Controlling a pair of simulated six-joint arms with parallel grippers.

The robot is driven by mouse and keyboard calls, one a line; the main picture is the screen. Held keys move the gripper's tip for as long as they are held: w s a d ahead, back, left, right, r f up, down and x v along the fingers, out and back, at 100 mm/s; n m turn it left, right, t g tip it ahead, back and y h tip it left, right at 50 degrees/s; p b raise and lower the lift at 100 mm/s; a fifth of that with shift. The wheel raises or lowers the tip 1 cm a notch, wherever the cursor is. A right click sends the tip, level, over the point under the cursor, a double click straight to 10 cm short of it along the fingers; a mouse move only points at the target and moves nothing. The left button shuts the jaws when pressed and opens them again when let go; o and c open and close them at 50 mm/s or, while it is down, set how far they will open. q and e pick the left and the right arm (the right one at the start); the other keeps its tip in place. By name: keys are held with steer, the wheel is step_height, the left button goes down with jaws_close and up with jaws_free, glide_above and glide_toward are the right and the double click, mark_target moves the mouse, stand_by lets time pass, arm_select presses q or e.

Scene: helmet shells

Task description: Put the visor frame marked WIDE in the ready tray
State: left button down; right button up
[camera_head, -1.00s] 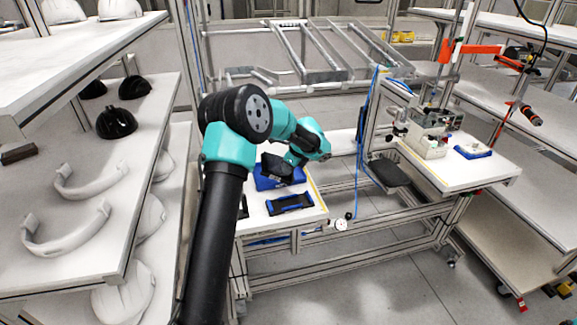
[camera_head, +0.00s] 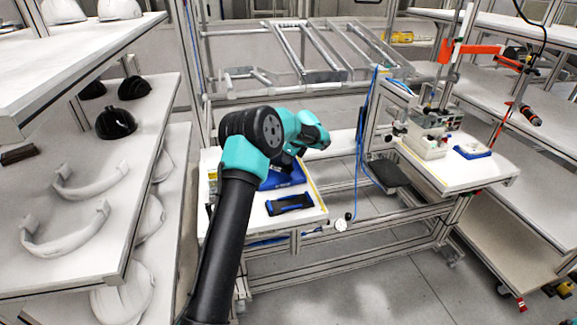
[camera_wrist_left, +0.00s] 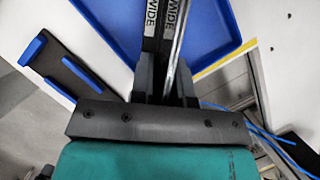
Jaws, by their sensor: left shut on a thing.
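My left gripper (camera_wrist_left: 166,82) is shut on a narrow dark visor frame (camera_wrist_left: 152,45) bearing white WIDE labels. In the wrist view the frame's far end runs out of the picture at the top. Behind it is a blue tray (camera_wrist_left: 215,25) with a raised rim; whether the frame touches the tray I cannot tell. In the head view the blue tray (camera_head: 290,180) lies on the white bench, and my left gripper is mostly hidden behind its own wrist above it. No tray label is readable. My right gripper is not in view.
A black piece with blue grips (camera_head: 290,204) lies on the white bench (camera_head: 300,220) in front of the tray. Shelves with grey curved bands (camera_head: 65,230) and a black helmet shell (camera_head: 116,123) stand at left. Another bench (camera_head: 455,175) holds a small blue tray (camera_head: 472,152).

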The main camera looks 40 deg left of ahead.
mark_target(289, 169)
arm_select(q)
steer(key=shift+f, duration=1.75)
steer(key=shift+f, duration=0.15)
steer(key=c, duration=1.1)
jaws_free()
steer(key=v, duration=1.2)
